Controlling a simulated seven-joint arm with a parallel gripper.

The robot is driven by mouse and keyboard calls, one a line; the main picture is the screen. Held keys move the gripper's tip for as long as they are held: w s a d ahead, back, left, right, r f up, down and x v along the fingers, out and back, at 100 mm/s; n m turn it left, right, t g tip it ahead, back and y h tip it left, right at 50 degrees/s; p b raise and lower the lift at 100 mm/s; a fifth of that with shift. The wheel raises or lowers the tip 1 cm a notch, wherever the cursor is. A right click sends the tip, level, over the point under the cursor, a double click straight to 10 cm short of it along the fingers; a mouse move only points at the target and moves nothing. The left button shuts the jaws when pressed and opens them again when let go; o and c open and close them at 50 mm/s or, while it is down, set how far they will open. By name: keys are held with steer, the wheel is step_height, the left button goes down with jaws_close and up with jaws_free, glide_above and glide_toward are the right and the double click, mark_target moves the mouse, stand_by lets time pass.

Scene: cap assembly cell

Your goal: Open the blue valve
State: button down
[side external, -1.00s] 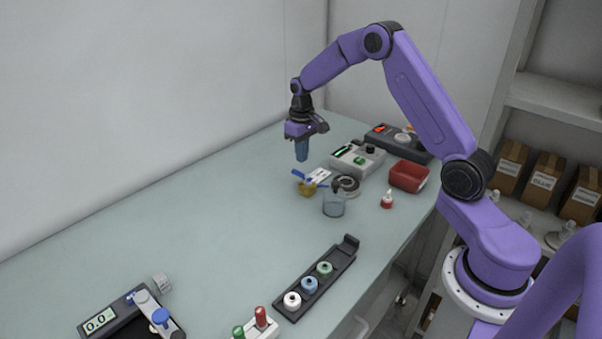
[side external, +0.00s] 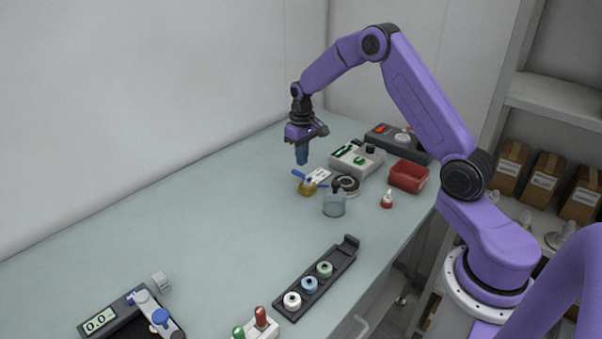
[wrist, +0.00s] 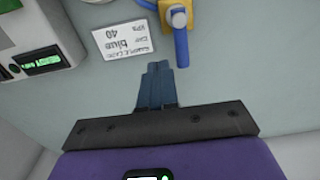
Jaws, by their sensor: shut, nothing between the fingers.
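The blue valve shows as a yellow body (side external: 307,188) with a blue handle (side external: 298,173) near the far end of the bench. In the wrist view its yellow body (wrist: 178,17) is at the top edge, and a blue handle (wrist: 181,47) points down the picture, just right of and beyond my fingertips. My gripper (side external: 302,162) points down, shut and empty, above the bench close to the valve. Its blue fingers (wrist: 157,67) are together in the wrist view and look apart from the handle.
A white card (wrist: 125,39) printed with "blue" and "40" lies beside the valve. A box with a green display (side external: 357,158), a red bin (side external: 408,177), a glass vessel (side external: 334,206) and a dark ring (side external: 346,186) stand nearby. The bench left of the valve is clear.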

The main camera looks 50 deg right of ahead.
mark_target(302, 176)
steer(key=shift+f, duration=1.75)
steer(key=shift+a, duration=0.15)
steer(key=shift+w+a, duration=0.25)
steer(key=shift+a, duration=0.1)
steer(key=shift+a, duration=0.1)
steer(key=shift+w+a, duration=0.1)
steer(key=shift+a, duration=0.35)
